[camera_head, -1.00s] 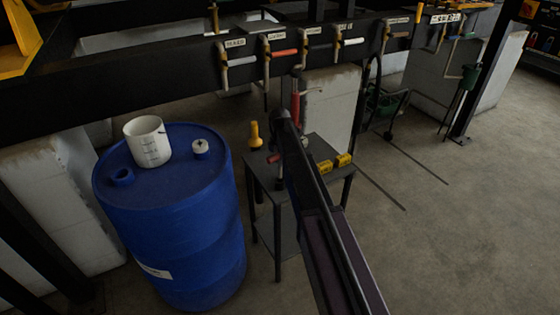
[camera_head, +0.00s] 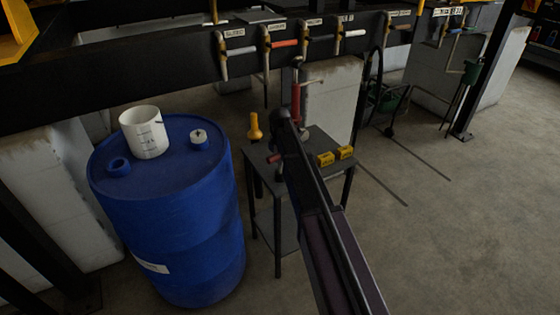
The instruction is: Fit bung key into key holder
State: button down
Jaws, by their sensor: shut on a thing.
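My gripper (camera_head: 279,172) is mostly hidden behind my dark forearm, over the left part of a small grey table (camera_head: 318,143). A short red piece, which looks like the end of the bung key (camera_head: 273,158), sticks out to the left beside it. The rest of the key is hidden. The fingers are not clearly visible, but the gripper is closed on this piece. I cannot pick out the key holder for certain. A red upright thing with a pale crossbar (camera_head: 296,98) shows behind the tip of my arm.
A blue drum (camera_head: 170,220) stands left of the table, with a white jug (camera_head: 145,132) on top. A yellow object (camera_head: 254,127) and yellow blocks (camera_head: 325,159) are at the table. A black beam (camera_head: 120,88) with labelled levers crosses behind. Open floor (camera_head: 450,230) lies right.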

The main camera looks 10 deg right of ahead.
jog(key=shift+f, duration=0.1)
dwell(0.3)
jog(key=c, duration=0.5)
grip_release()
jog(key=shift+r, duration=0.2)
notch_tip(320, 180, up, 8)
jog(key=p, duration=0.8)
dwell(0.7)
jog(key=s+r+m+p, duration=0.3)
jog(key=s+m, duration=2)
jog(key=s, duration=0.6)
jog(key=shift+m, duration=0.3)
